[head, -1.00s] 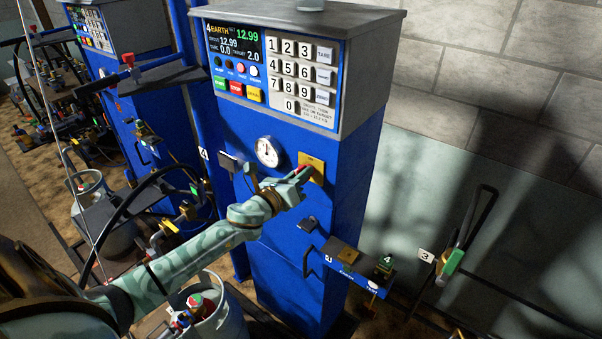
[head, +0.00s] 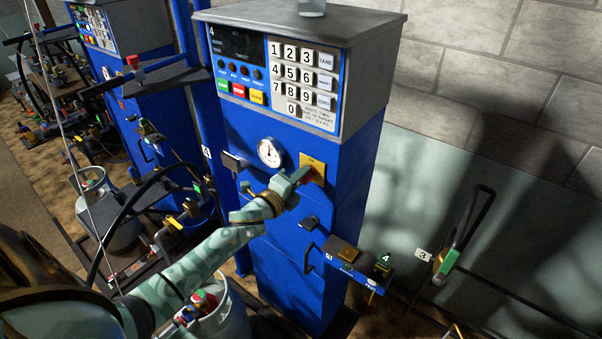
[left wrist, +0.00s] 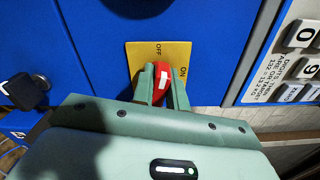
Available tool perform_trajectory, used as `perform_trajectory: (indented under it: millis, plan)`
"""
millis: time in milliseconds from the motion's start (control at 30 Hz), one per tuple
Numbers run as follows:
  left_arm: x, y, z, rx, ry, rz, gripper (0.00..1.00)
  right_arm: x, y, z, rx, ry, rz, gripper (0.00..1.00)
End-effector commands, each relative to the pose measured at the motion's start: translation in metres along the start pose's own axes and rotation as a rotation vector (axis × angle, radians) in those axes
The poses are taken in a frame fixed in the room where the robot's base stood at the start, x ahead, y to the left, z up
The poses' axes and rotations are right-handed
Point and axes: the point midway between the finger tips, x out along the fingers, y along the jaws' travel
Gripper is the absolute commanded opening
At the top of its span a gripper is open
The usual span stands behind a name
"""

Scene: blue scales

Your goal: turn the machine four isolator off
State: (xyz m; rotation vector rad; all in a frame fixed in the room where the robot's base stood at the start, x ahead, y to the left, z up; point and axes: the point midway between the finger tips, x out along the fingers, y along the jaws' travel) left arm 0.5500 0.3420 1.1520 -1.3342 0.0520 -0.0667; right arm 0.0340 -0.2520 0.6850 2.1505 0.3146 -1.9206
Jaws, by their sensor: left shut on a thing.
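The blue machine marked 4 (head: 352,190) stands in the middle of the head view. Its isolator has a yellow plate (head: 319,162) on the blue front, with OFF and ON lettering readable in the left wrist view (left wrist: 175,52). The red isolator handle (left wrist: 161,82), with a white mark on it, sits between the fingers. My left gripper (left wrist: 161,92) is shut on this handle; in the head view the gripper (head: 303,176) partly hides it. The machine's display (head: 238,45) is dark. My right gripper is not in view.
A keypad (head: 301,76) is above. A small shelf (head: 347,262) juts out below right. A gas cylinder (head: 228,318) stands below my arm.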

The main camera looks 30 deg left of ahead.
Motion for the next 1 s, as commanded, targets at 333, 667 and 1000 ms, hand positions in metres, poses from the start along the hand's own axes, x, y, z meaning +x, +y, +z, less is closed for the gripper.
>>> perform_trajectory:
  millis: [333,667,1000]
  plan:
    - [-0.0003,0.0017,-0.0003,-0.192,0.0,0.002,0.0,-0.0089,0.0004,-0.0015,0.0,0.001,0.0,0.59]
    - [-0.0004,0.0033,-0.0002,-0.251,-0.001,0.003,0.0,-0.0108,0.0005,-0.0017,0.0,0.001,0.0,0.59]
    - [-0.0004,0.0036,-0.0005,-0.254,0.0,0.004,0.0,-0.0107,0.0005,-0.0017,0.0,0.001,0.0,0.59]
